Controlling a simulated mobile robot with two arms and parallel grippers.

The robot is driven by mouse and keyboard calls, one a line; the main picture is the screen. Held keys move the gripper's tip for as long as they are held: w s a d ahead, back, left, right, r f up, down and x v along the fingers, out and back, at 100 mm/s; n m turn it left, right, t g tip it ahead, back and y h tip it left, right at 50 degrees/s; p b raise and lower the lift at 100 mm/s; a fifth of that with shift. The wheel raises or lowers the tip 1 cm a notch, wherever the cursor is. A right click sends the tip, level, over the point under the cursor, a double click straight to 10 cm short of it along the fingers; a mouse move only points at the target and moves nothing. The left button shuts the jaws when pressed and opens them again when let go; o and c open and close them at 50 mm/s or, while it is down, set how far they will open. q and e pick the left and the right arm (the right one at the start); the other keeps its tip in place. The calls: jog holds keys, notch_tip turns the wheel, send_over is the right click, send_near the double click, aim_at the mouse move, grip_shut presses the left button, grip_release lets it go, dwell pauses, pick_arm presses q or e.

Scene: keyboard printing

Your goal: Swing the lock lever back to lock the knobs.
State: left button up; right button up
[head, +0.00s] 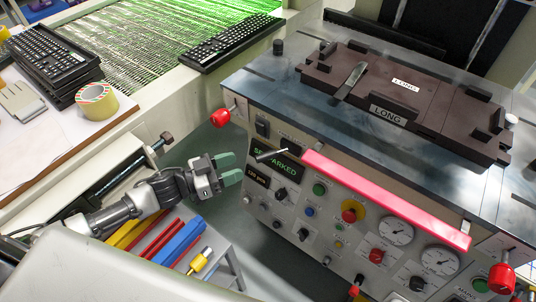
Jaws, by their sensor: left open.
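My left gripper (228,169) comes in from the left with green fingertips. It is open and empty, in front of the machine's left part. A short silver lever (271,155) sticks out beside the green-lettered display (276,166), just right of the gripper and apart from it. This looks like the lock lever, though its label is not readable. Red ball knobs show at the machine's left edge (220,117) and lower right (501,279). Smaller dark knobs (281,193) sit on the control panel. My right gripper is out of view.
A pink-red bar (385,200) runs along the panel's top edge. A brown plate marked LONG (430,105) lies on the metal top. Keyboards (52,58) and a tape roll (97,101) are at the left. Coloured bars (180,240) lie below the arm.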

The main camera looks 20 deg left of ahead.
aim_at(267, 153)
pick_arm(q)
jog(key=x, duration=0.9)
jog(key=shift+w+d+r, duration=0.1)
jog(key=shift+w+d, duration=0.1)
jog(key=shift+d, duration=0.15)
grip_shut()
